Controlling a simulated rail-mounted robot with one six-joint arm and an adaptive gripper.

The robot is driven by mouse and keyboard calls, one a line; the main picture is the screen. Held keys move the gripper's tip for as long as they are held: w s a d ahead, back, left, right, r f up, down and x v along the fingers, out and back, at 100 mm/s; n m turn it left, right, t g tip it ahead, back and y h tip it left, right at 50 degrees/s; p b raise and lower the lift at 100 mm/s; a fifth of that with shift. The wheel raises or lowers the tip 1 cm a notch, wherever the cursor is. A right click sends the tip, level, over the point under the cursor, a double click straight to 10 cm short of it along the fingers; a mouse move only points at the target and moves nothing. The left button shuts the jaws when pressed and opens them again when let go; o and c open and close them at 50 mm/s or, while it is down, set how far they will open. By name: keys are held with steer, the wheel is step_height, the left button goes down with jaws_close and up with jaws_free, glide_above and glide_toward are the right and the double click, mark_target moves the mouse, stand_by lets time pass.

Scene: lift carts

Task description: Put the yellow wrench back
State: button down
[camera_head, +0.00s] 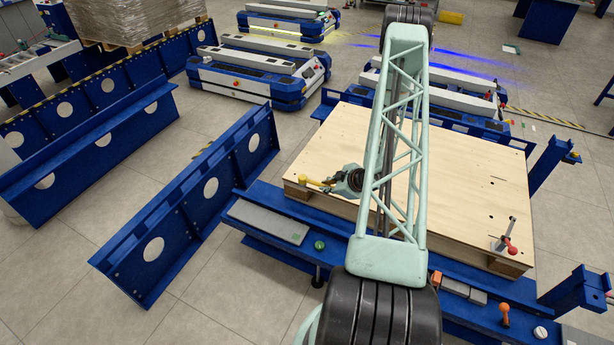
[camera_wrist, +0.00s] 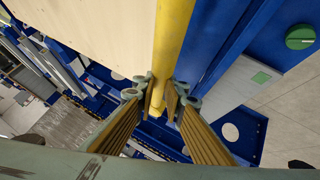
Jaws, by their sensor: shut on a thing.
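The yellow wrench (camera_head: 304,179) shows in the head view as a short yellow piece over the left edge of the wooden board. In the wrist view its long yellow shaft (camera_wrist: 173,35) runs from the top edge down between my fingers. My gripper (camera_head: 327,186) is low over the left part of the board. In the wrist view my gripper (camera_wrist: 161,94) is shut on the shaft near its visible end. The wrench's other end is out of the wrist view. I cannot tell whether the wrench touches the board.
The wooden board (camera_head: 455,165) lies on a blue frame with a grey plate (camera_head: 268,221) and green knob (camera_head: 319,245) at its front left. A red-handled tool (camera_head: 509,245) stands at the board's right corner. An orange knob (camera_head: 504,313) is front right. Blue rails (camera_head: 195,205) stand left.

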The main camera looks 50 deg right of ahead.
steer(key=shift+s+d+f, duration=0.2)
steer(key=shift+s+f, duration=0.1)
steer(key=shift+s, duration=0.3)
steer(key=shift+s+d+f, duration=0.25)
steer(key=shift+s, duration=0.4)
steer(key=shift+s+d+f, duration=0.2)
steer(key=shift+s+f, duration=0.1)
steer(key=shift+s, duration=0.3)
steer(key=shift+d, duration=0.1)
steer(key=w+d, duration=0.3)
steer(key=w+d+f+b, duration=0.1)
steer(key=w+d, duration=0.7)
steer(key=shift+w+d+f, duration=0.1)
steer(key=shift+d+f, duration=0.1)
steer(key=shift+f, duration=0.05)
steer(key=shift+f+b, duration=0.5)
steer(key=shift+f, duration=1.25)
steer(key=c, duration=3.1)
jaws_free()
steer(key=shift+f, duration=0.15)
steer(key=shift+c, duration=0.2)
steer(key=o, duration=0.5)
steer(key=shift+c, duration=0.2)
